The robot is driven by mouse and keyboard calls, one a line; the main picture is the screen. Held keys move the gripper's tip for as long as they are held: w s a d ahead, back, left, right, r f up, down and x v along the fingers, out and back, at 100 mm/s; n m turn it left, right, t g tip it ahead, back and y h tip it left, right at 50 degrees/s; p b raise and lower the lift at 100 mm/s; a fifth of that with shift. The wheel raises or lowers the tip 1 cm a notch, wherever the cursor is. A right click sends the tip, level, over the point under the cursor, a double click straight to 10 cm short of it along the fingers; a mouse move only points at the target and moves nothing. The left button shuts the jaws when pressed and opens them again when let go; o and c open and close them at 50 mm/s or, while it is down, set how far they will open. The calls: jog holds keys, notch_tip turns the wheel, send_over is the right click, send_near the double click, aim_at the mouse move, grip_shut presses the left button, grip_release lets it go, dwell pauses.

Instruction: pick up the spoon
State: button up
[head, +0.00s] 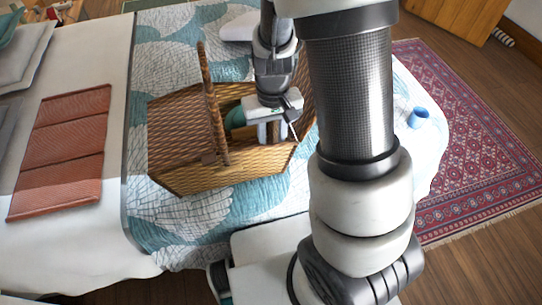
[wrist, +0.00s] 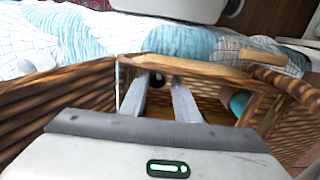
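I cannot make out the spoon in either view. My gripper (head: 271,138) reaches down into a woven wicker basket (head: 220,180) on the bed. Its two grey fingers are apart, with a visible gap between them. In the wrist view the fingers of my gripper (wrist: 162,82) point into the basket (wrist: 70,90) near its wall. A small dark patch shows between them, too unclear to name. A teal rounded object (head: 236,118) lies inside the basket, left of my gripper; it also shows in the wrist view (wrist: 239,102). My gripper hides part of the basket's inside.
The basket's arched handle (head: 210,100) rises just left of my gripper. The basket stands on a blue and white patterned quilt (head: 170,225). A small blue cup-like object (head: 418,117) is at the right.

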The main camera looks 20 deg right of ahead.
notch_tip(320, 180, down, 3)
jog(key=shift+s+d+f+b, duration=0.1)
jog(key=shift+b, duration=0.2)
grip_shut()
